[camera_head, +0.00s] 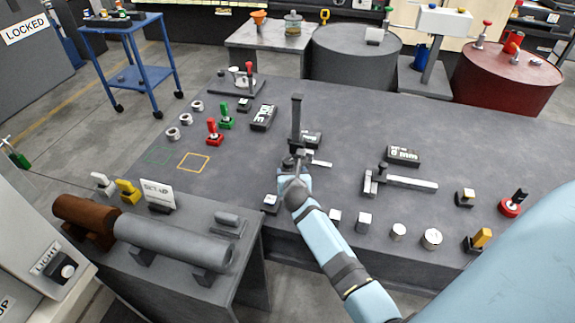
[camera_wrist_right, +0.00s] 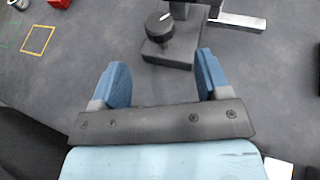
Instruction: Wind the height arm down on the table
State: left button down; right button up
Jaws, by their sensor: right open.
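A height gauge stands on the dark grey table (camera_head: 240,183), its dark upright column (camera_head: 297,115) rising near the middle. A silver height arm (camera_head: 320,162) sticks out to the right from low on the column; its pale bar (camera_wrist_right: 240,20) also shows in the right wrist view. In that view a black round knob (camera_wrist_right: 160,26) with a white mark sits on the gauge's dark base. My right gripper (camera_wrist_right: 162,62) is open, its two blue fingers apart and empty, just short of the knob. In the head view the right gripper (camera_head: 292,163) partly hides the gauge's base.
A caliper-like tool (camera_head: 400,181), a digital readout (camera_head: 403,156) and several metal blocks and cylinders lie to the right. Red (camera_head: 214,133) and green (camera_head: 226,117) clamps stand left of the gauge. A yellow square outline (camera_head: 194,162) on the table is empty.

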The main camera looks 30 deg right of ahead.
aim_at(289, 164)
jog(key=b+x, duration=0.1)
jog(key=x, duration=0.7)
jog(key=shift+w+d, duration=0.1)
jog(key=shift+w, duration=0.1)
jog(key=c, duration=0.9)
jog(key=shift+c, duration=0.2)
